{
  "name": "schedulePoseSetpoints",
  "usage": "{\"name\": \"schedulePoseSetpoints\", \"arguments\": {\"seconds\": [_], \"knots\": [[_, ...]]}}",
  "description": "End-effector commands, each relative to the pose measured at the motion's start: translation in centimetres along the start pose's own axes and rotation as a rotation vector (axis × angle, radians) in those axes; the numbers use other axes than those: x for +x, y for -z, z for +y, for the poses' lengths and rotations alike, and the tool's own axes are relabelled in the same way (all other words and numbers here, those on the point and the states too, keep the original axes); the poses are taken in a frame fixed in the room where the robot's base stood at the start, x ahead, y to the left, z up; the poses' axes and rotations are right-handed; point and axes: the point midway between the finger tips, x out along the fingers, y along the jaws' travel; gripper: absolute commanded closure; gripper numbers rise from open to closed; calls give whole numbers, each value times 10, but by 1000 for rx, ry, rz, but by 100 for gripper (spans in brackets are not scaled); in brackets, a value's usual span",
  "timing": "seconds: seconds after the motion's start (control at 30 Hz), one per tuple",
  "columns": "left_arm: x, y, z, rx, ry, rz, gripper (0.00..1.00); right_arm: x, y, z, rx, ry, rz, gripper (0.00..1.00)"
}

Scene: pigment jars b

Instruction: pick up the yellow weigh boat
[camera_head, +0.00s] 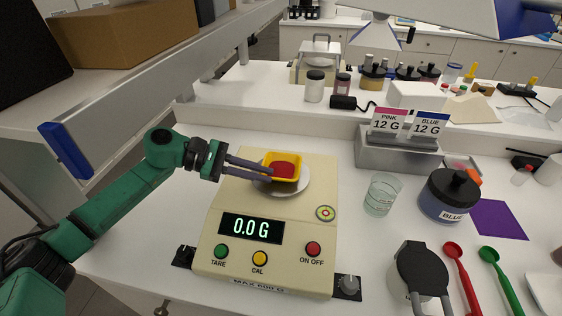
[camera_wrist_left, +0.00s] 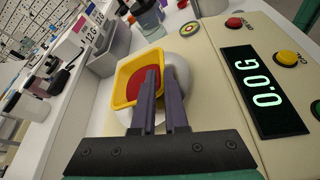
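The yellow weigh boat (camera_head: 298,166) is a small square dish with red contents. It is over the white round pan (camera_head: 302,184) of the cream scale; I cannot tell whether it touches the pan. It also shows in the left wrist view (camera_wrist_left: 124,84). My left gripper (camera_head: 270,174) reaches in from the left. Its fingers (camera_wrist_left: 160,70) are close together at the boat's near wall, one inside the boat and one outside, and look shut on that wall. The scale (camera_head: 300,225) reads 0.0 G.
Right of the scale stand a clear beaker (camera_head: 381,195), a dark BLUE jar (camera_head: 448,197) and a black-lidded object (camera_head: 420,272). Red (camera_head: 463,280) and green (camera_head: 500,280) spoons lie farther right. A grey card holder (camera_head: 398,153) stands behind. A shelf (camera_head: 130,75) overhangs at upper left.

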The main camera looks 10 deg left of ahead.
Motion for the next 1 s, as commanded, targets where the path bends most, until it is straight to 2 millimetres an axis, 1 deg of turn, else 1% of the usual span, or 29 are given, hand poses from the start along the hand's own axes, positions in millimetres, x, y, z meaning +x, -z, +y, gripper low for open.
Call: {"name": "schedulePoseSetpoints", "arguments": {"seconds": [0.03, 0.07, 0.13, 0.23, 0.4, 0.43, 1.0], "knots": [[7, -8, 3, -3, 2, -4, 89, -18, 6, 1, 0, -1, 8, 50], [13, -8, 3, -4, 3, -4, 89, -23, 8, 1, 0, -1, 11, 50], [26, -4, 2, -2, 1, -4, 89, -26, 10, 1, -1, -1, 14, 50], [35, -1, 0, -2, 0, -1, 89, -26, 9, 1, -1, -1, 13, 50], [36, 1, 0, -1, 0, 0, 89, -24, 6, 0, -1, 0, 8, 50], [36, 1, 0, -2, -1, 0, 100, -24, 6, 0, -1, 0, 8, 50], [36, 1, 0, -2, 0, 0, 100, -24, 4, 0, -1, 0, 3, 50]]}}
